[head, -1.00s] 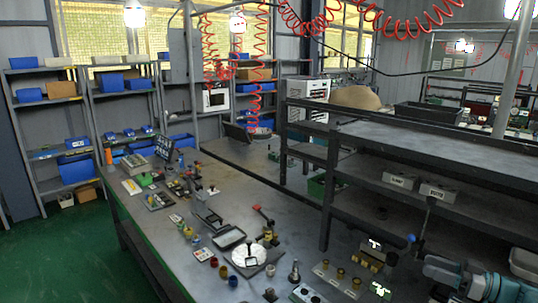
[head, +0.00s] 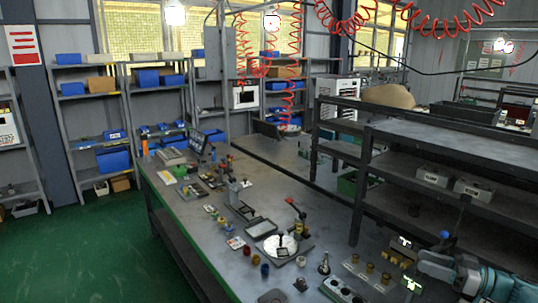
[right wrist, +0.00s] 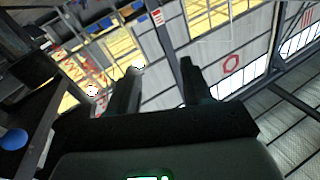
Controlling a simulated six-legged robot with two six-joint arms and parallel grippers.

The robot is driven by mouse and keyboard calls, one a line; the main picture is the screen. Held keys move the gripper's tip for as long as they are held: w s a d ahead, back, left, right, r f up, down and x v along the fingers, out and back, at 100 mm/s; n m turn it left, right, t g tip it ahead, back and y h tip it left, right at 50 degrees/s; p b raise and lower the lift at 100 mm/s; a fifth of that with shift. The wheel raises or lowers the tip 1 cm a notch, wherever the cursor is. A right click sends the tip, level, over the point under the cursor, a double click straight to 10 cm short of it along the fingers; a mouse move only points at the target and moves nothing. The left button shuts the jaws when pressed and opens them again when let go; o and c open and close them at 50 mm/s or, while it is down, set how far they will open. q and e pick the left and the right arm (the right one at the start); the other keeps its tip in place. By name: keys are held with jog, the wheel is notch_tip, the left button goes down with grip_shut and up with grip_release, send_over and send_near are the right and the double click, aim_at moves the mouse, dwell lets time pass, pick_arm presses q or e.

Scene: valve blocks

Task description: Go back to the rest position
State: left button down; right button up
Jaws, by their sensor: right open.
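My right gripper (head: 420,268) is at the lower right of the head view, at the end of my grey and teal arm, near the valve blocks at the bench's right end. In the right wrist view, its two dark fingers (right wrist: 160,70) are apart with nothing between them. They point toward the wall and windows. My left gripper is not in view. A valve block with brass parts (head: 398,253) lies just left of the right gripper in the head view; I cannot tell the gap between them.
The long workbench (head: 205,235) holds many small parts, a round white dish (head: 270,247) and a red-handled clamp (head: 296,208). A dark shelf rack (head: 455,150) stands at right. Blue-bin shelves line the back wall. Green floor (head: 90,250) is free at left.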

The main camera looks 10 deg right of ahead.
jog(key=w+a+f+m+t+y, duration=0.1)
jog(key=w+a+m, duration=0.15)
jog(key=a, duration=0.45)
jog(key=w+a+f+m+y+b, duration=0.1)
jog(key=w+a, duration=0.2)
jog(key=a, duration=0.3)
jog(key=w+a+f+m+t+y, duration=0.1)
jog(key=w+a+f, duration=0.1)
jog(key=a, duration=0.5)
jog(key=s+a+f+m+t+h, duration=0.1)
jog(key=s+a+f+m+h, duration=0.1)
jog(key=a+f+m+h, duration=0.9)
jog(key=s+a+f+n+g, duration=0.2)
jog(key=s+a+f+g, duration=0.25)
jog(key=s+f, duration=0.65)
jog(key=s+f+n+g+h, duration=0.1)
jog(key=s+f+g, duration=0.4)
jog(key=s, duration=0.6)
jog(key=s+f+n+g+h, duration=0.1)
jog(key=s+f+g, duration=0.4)
jog(key=s, duration=0.7)
jog(key=shift+a+f+n+b, duration=0.25)
jog(key=shift+n+b, duration=0.2)
jog(key=shift+n, duration=0.4)
